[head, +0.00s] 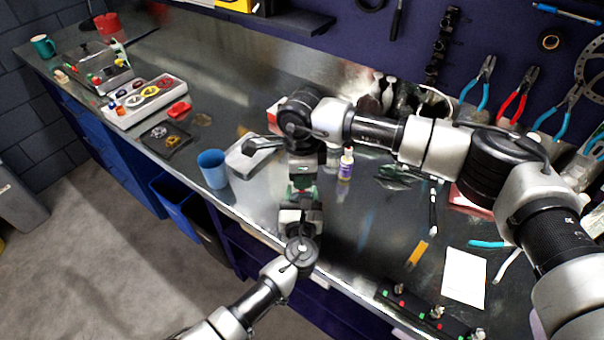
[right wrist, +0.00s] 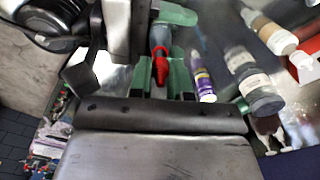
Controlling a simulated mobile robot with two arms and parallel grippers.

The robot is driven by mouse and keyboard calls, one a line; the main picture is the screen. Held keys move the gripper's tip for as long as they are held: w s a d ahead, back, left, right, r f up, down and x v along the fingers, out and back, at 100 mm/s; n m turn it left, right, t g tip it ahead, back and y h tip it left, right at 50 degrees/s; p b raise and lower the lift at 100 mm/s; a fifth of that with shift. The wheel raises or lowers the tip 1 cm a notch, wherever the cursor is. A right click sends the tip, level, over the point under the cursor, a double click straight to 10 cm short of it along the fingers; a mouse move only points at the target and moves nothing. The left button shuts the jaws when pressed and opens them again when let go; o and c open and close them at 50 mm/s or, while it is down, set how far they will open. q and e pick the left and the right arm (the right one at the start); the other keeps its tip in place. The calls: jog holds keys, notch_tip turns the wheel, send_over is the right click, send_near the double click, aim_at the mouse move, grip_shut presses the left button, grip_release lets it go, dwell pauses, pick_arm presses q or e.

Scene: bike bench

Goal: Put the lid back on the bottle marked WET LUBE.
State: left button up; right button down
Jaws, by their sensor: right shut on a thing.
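My right gripper (head: 303,186) is low over the bench, at the end of the arm from the right. In the right wrist view its green-padded fingers (right wrist: 164,88) are shut on a small red lid-like piece (right wrist: 161,68). A grey body (right wrist: 161,38) lies just beyond the red piece; I cannot tell whether they touch. My left gripper (head: 300,212) faces the right one from the front edge, close to it; its jaws are not clear. A small white bottle with a purple label (head: 345,166) stands right of the grippers, also in the right wrist view (right wrist: 203,84). No label is readable.
Other bottles (right wrist: 254,82) stand farther back. A blue cup (head: 213,169) and a grey box (head: 250,158) are left of the grippers. A white tray (head: 146,100) is farther left. White paper (head: 465,277) and a dark strip (head: 428,311) lie at the front right.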

jog(key=shift+f, duration=0.5)
